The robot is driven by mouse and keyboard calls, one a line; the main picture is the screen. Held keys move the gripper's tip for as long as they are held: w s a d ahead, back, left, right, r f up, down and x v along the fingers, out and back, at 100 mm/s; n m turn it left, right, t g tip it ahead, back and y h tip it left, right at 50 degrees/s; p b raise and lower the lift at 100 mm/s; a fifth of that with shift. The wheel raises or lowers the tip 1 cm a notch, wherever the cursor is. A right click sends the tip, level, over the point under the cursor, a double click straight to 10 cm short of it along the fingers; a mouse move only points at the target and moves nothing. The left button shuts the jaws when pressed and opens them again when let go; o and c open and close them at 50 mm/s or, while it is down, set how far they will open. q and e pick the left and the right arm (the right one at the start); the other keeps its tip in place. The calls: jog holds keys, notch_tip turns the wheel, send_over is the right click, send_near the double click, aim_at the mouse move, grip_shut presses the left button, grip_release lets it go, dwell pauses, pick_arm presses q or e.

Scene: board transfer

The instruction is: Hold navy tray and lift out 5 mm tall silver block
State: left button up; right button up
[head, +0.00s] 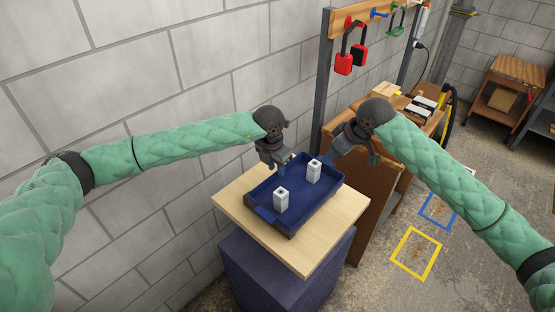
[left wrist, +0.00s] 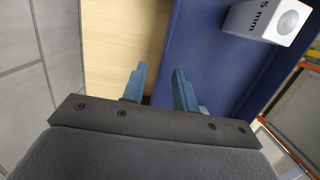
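The navy tray (head: 309,206) lies on a light wooden board and holds two pale silver blocks: a near one (head: 281,199) and a far one (head: 314,171). Their labels are unreadable in the head view. In the left wrist view, a block marked "5 mm" (left wrist: 268,20) stands inside the tray (left wrist: 205,60). My left gripper (head: 281,171) is at the tray's wall-side edge. Its fingers (left wrist: 160,88) are apart, one over the wood and one over the tray, with the edge between them.
The wooden board (head: 341,229) sits on a dark blue pedestal (head: 275,270) near a grey block wall (head: 150,70). A wooden cabinet (head: 368,195) stands right behind it. Red padlocks (head: 344,63) hang from a rack above. Yellow (head: 397,252) and blue floor outlines lie right.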

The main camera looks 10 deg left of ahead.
pick_arm(q)
jog(key=shift+w+d+f, duration=0.1)
jog(key=shift+f, duration=0.65)
jog(key=shift+w+d+f, duration=0.1)
jog(key=shift+f, duration=0.6)
grip_shut()
